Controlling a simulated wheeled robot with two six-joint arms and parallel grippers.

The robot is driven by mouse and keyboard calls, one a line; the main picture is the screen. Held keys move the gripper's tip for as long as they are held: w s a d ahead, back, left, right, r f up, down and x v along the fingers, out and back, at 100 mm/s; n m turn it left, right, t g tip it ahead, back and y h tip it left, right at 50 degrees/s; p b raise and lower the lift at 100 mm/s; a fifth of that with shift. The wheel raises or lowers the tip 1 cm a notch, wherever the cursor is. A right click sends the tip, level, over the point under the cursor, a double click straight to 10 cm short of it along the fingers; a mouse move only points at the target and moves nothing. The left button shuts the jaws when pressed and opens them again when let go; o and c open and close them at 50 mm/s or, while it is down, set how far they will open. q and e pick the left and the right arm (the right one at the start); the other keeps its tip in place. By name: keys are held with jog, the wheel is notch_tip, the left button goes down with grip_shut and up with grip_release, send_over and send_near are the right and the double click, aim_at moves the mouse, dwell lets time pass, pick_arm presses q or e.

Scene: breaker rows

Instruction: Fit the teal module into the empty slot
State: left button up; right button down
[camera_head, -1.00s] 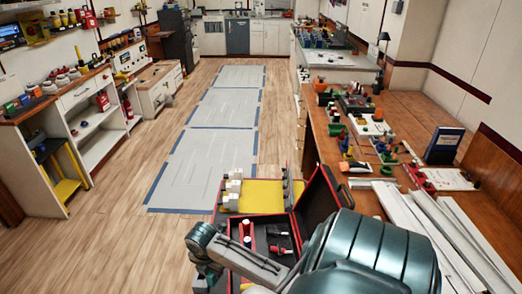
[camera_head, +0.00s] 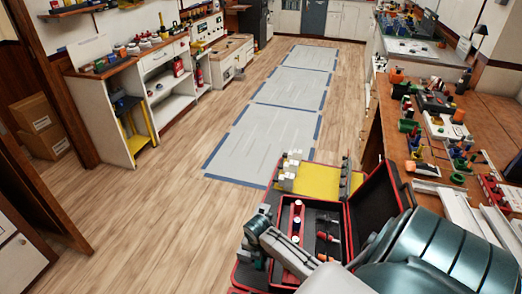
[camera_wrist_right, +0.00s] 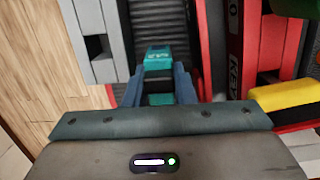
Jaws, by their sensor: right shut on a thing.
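In the right wrist view, the teal module (camera_wrist_right: 158,57) is between the two blue-grey fingers of my right gripper (camera_wrist_right: 160,84), which is shut on it. Behind the module is a dark ribbed strip (camera_wrist_right: 160,18) between grey and red-edged parts. I cannot tell whether the module touches it or which opening is the empty slot. In the head view, my right arm comes in from the lower right, and its wrist (camera_head: 262,226) is over the left part of an open red-and-black case (camera_head: 383,205). The fingertips are hard to make out there. My left gripper is not in view.
A grey block with dark openings (camera_wrist_right: 95,42) is left of the module in the wrist view. A yellow panel (camera_head: 328,181) lies behind the case's trays. A cluttered workbench (camera_head: 398,165) stands to the right. The wooden floor (camera_head: 150,210) to the left is clear.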

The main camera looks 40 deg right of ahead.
jog(key=shift+f, duration=0.35)
jog(key=shift+f, duration=0.1)
jog(key=c, duration=1.5)
grip_release()
